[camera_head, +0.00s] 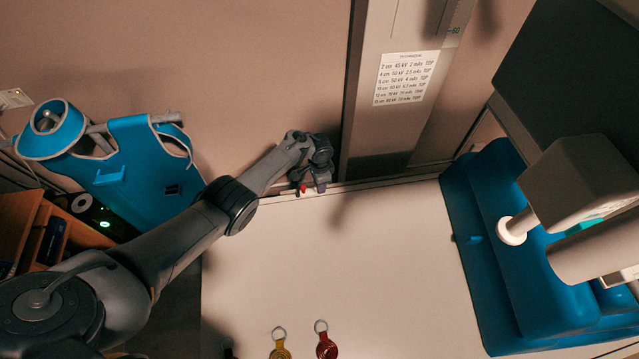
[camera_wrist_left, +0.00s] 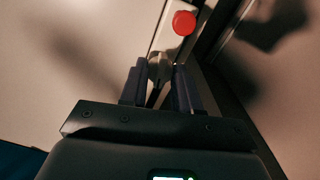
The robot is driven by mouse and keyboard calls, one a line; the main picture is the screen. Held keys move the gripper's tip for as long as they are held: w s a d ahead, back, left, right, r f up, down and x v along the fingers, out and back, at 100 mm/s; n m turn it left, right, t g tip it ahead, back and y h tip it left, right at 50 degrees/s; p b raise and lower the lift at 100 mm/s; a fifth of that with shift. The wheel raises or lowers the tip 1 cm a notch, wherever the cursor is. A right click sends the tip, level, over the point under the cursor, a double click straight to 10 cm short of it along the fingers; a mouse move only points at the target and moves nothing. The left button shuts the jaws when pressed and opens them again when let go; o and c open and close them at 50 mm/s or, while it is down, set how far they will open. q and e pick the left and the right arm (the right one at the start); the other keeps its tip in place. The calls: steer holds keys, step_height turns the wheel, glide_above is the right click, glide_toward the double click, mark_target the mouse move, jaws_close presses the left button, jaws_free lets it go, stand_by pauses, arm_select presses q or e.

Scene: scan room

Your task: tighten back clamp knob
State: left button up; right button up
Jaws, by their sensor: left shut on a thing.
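My left gripper (camera_head: 312,184) is at the back edge of the pale tabletop, beside the column's foot, pointing down. In the left wrist view its two dark fingers (camera_wrist_left: 160,88) are shut on a small grey, metallic-looking piece, which I take for the back clamp knob (camera_wrist_left: 160,68). Its lower part is hidden between the fingers. A round red knob (camera_wrist_left: 184,23) sits beyond the fingertips on a pale rail, apart from them. A small red piece also shows beside the gripper in the head view (camera_head: 303,188). My right gripper is not in view.
The pale tabletop (camera_head: 330,260) is mostly clear, with a yellow tag (camera_head: 280,350) and a red tag (camera_head: 326,347) at its front. Blue padding (camera_head: 500,260) and bulky equipment (camera_head: 575,180) are at right. A blue apron (camera_head: 145,185) hangs at left.

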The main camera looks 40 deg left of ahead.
arm_select(q)
steer(key=shift+m, duration=0.9)
steer(key=o, duration=1.1)
steer(key=shift+c, duration=0.2)
step_height(320, 180, up, 11)
steer(key=p, duration=0.4)
steer(key=shift+f, duration=0.15)
